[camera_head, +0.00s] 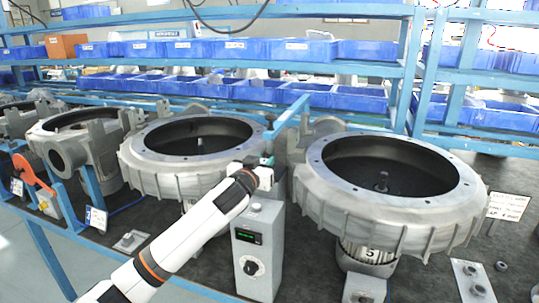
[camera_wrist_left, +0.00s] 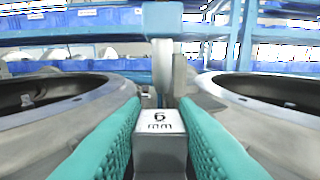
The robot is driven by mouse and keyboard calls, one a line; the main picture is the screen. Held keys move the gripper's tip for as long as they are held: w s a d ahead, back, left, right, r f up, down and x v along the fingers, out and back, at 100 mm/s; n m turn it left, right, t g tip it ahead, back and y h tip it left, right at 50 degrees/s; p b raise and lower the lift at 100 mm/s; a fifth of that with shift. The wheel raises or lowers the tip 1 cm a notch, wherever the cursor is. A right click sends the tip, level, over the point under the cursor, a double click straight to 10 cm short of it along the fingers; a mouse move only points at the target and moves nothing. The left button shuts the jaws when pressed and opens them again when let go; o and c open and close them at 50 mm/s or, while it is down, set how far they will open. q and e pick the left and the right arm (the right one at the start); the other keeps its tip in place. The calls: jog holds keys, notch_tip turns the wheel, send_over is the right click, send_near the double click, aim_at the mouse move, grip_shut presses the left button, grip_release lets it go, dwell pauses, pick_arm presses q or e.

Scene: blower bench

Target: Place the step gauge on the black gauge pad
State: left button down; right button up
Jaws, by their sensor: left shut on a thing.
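The step gauge (camera_wrist_left: 160,135) shows in the left wrist view as a grey metal block with a top face marked "6 mm". My left gripper (camera_wrist_left: 160,122) is shut on it, with one teal ridged finger on each side. In the head view my left gripper (camera_head: 266,163) is above the grey control box, between two large blower housings; the gauge cannot be made out there. I cannot pick out the black gauge pad from the dark bench top in either view. My right gripper is not in view.
A blower housing (camera_head: 395,205) stands to the right and another (camera_head: 160,175) to the left. The grey control box (camera_head: 262,248) has a green display. A metal plate (camera_head: 470,282) lies at the front right, near a sign (camera_head: 508,207). Blue shelves (camera_head: 300,62) with bins stand behind.

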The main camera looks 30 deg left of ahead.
pick_arm(q)
jog(key=shift+w+a, duration=0.15)
jog(key=shift+w, duration=0.55)
jog(key=shift+w+r, duration=0.15)
jog(key=shift+w, duration=0.2)
jog(key=shift+p+x, duration=0.65)
jog(key=shift+x, duration=0.6)
jog(key=shift+w+f+p, duration=0.3)
jog(key=shift+f, duration=0.45)
jog(key=shift+s+a+f, duration=0.1)
jog(key=c, duration=1.1)
grip_release()
jog(key=shift+f, duration=0.15)
